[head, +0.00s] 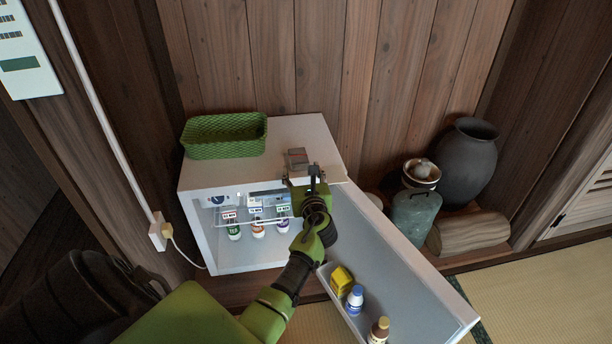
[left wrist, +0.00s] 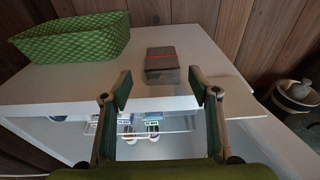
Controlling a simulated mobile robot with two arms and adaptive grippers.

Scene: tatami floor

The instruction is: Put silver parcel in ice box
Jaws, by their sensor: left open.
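The silver parcel (head: 297,157), a small grey box, lies on top of the white fridge-like ice box (head: 205,238). In the left wrist view the parcel (left wrist: 160,58) has a red line across it and sits just beyond my fingertips. My left gripper (head: 300,176) is at the front edge of the top, close to the parcel. In the left wrist view the gripper (left wrist: 160,90) is open and empty, its fingers pointing toward the parcel. The ice box's door (head: 400,255) stands open to the right. My arm hides part of the interior. My right gripper is out of view.
A green woven basket (head: 225,137) sits on the top's left side. Several bottles (head: 258,228) stand inside. The door shelf holds a yellow item (head: 341,280) and bottles.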

